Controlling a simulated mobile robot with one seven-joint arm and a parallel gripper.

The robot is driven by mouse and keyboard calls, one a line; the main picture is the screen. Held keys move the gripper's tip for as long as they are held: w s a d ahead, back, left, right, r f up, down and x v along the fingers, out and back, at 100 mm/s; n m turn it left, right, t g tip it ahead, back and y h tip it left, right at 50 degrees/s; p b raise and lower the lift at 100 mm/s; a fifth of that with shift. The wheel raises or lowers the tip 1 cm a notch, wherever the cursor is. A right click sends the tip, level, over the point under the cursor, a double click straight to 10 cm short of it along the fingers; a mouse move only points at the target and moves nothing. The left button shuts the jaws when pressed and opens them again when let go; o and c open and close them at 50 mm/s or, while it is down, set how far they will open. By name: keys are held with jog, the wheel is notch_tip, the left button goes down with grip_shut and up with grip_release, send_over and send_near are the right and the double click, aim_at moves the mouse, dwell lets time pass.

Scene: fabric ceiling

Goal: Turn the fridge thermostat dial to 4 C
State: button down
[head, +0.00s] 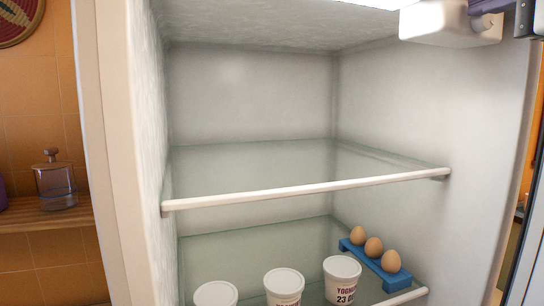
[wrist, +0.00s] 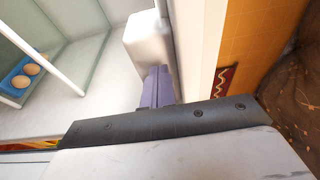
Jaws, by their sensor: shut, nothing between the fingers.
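The white thermostat housing (head: 440,22) is fixed high on the right wall of the open fridge. It also shows as a white box at the top of the wrist view (wrist: 148,42). My gripper (head: 484,8), with purple-grey fingers, is at the right end of the housing, at the top edge of the head view. In the wrist view my gripper (wrist: 157,75) is shut and empty, its tips at the near end of the housing. I cannot tell whether they touch it. The dial's face, scale and setting cannot be read; a greyish round part beside the fingers is unclear.
Two glass shelves with white front bars cross the fridge, the upper one (head: 310,187) empty. Yoghurt tubs (head: 284,284) and a blue egg holder (head: 375,264) with three eggs stand below. The space under the housing is clear.

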dwell(0.5)
jog(key=shift+a, duration=0.1)
jog(key=s+d, duration=0.1)
jog(key=s, duration=0.4)
jog(key=shift+s+d, duration=0.4)
